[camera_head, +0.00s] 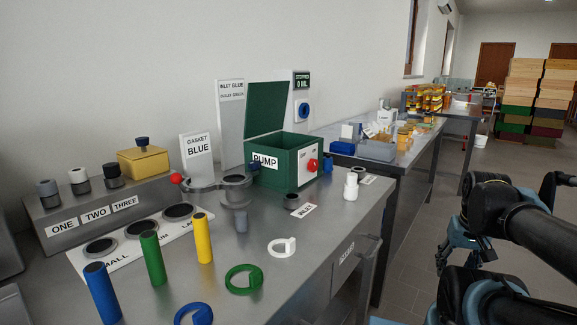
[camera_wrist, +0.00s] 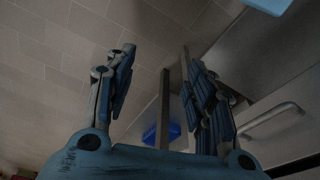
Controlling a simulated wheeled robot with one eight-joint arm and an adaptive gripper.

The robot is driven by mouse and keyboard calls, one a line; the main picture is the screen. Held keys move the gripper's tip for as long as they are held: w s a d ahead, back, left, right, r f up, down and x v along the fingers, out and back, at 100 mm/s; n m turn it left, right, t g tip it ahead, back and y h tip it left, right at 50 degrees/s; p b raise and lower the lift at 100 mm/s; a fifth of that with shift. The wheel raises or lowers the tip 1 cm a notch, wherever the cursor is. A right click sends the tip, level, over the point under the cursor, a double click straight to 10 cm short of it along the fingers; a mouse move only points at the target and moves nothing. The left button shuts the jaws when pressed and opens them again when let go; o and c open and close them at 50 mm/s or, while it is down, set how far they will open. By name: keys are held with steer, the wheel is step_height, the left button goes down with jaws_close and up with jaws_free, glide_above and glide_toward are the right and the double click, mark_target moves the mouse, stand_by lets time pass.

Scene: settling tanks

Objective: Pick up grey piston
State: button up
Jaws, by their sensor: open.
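The grey cylinder is not seen in the wrist view.
Blue (camera_head: 102,293), green (camera_head: 152,257) and yellow (camera_head: 203,238) cylinders stand near the grey one. Blue, green (camera_head: 243,279) and white (camera_head: 282,247) rings lie in front. An open green PUMP box (camera_head: 289,163) stands behind. My arm is at the right, over open floor.

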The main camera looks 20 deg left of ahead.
steer(key=w+a+r+n+y, duration=0.2)
steer(key=w+a+r+n, duration=0.2)
steer(key=w+a+r, duration=0.4)
steer(key=w+a+r+n+y, duration=0.1)
steer(key=w+a+r+n, duration=0.2)
steer(key=w+a+r, duration=0.5)
steer(key=w+a+r+n+y, duration=0.1)
steer(key=a+r+n, duration=0.1)
steer(key=a+r, duration=0.6)
steer(key=w+a+r+n+y, duration=0.1)
steer(key=a+r+n, duration=0.25)
steer(key=a, duration=0.75)
steer(key=w+a+r+n+y, duration=0.1)
steer(key=a+r+n, duration=0.1)
steer(key=a+r, duration=0.6)
steer(key=shift+s+a+r+x, duration=0.2)
steer(key=shift+a+x, duration=0.1)
steer(key=shift+x, duration=2.95)
steer(key=shift+s+a+r+x, duration=0.15)
steer(key=shift+a+x, duration=0.1)
steer(key=shift+x, duration=3)
steer(key=shift+s+a+r+x, duration=0.1)
steer(key=shift+s+a+x, duration=0.15)
steer(key=shift+x, duration=3)
steer(key=shift+f, duration=0.1)
jaws_close()
